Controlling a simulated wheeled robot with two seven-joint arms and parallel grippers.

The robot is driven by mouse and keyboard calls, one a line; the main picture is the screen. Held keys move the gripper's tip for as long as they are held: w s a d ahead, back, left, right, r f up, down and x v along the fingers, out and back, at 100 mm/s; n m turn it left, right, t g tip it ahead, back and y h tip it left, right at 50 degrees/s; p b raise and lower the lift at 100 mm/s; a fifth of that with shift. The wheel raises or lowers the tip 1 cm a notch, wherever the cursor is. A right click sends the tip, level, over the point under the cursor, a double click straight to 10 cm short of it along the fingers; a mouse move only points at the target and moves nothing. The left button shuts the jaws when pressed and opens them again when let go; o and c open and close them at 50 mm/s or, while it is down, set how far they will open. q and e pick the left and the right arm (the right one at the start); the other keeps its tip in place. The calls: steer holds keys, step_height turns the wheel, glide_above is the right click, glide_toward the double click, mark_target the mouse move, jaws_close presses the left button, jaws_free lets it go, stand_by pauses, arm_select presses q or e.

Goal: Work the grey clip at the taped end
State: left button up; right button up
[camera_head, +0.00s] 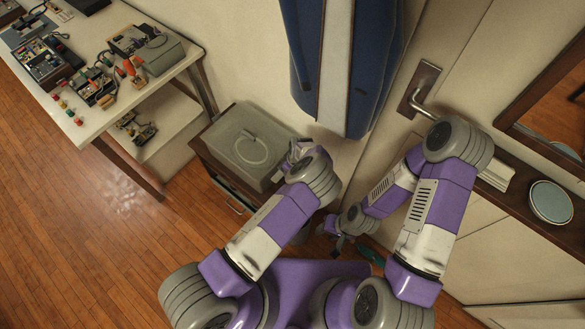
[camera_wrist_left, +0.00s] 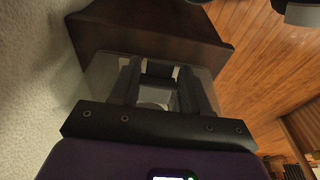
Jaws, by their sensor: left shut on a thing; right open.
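A grey see-through case (camera_head: 238,145) with a pale ring on its top lies on a dark wooden cabinet. My left gripper (camera_head: 291,152) is at the case's right end, shut. In the left wrist view the left gripper (camera_wrist_left: 158,80) has its dark fingers over the same case (camera_wrist_left: 101,78). A dark grey bar (camera_wrist_left: 159,68) lies between the fingertips and looks like the grey clip. A whitish patch shows below it; I cannot tell whether it is tape. My right gripper (camera_head: 338,240) is open and empty, low between my arms, apart from the case.
The dark wooden cabinet (camera_head: 213,176) stands against the wall. A blue padded thing with a white band (camera_head: 304,60) hangs above it. A white table (camera_head: 98,120) with several devices stands at left. A door handle (camera_head: 418,104) is at right. The wooden floor at left is clear.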

arm_select(q)
steer(key=shift+w+a+r+h, duration=0.1)
steer(key=shift+r+h, duration=0.2)
steer(key=shift+r, duration=0.1)
steer(key=shift+w+a+r+g+h, duration=0.1)
steer(key=shift+a+r+g+h, duration=0.1)
steer(key=shift+g+h, duration=0.4)
steer(key=shift+w+a+r+g+h, duration=0.15)
steer(key=shift+r+g+h, duration=0.25)
steer(key=shift+g+h, duration=0.4)
steer(key=shift+b, duration=0.3)
steer(key=o, duration=0.8)
steer(key=shift+r, duration=0.15)
steer(key=p+v, duration=0.1)
steer(key=v, duration=0.6)
steer(key=shift+a+r+p, duration=0.15)
steer(key=shift+r+p, duration=0.05)
steer(key=shift+p, duration=0.2)
